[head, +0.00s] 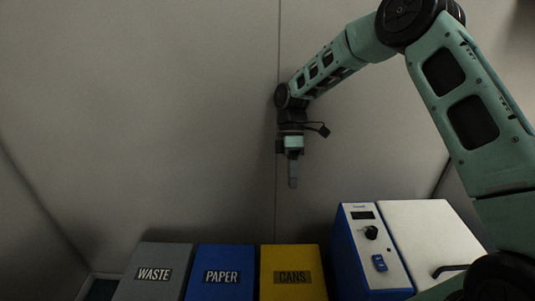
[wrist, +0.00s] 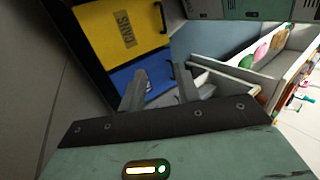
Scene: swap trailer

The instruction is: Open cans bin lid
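The yellow cans bin (head: 293,262) stands in the bottom middle of the head view, with a "CANS" label on its top. Its lid looks shut. In the wrist view the yellow lid (wrist: 98,24) is at the upper left, with a dark handle (wrist: 163,17) along its right edge. My gripper (head: 292,184) hangs pointing down, above the cans bin and apart from it. In the wrist view the two grey fingers of my gripper (wrist: 160,86) stand apart with nothing between them, so it is open. The bin's lower part is out of frame.
The blue paper bin (head: 222,260) and grey waste bin (head: 155,258) stand left of the cans bin. A blue and white machine (head: 372,240) stands close on its right. A wall is behind. The wrist view shows a pale open container (wrist: 225,78) with colourful items (wrist: 262,50).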

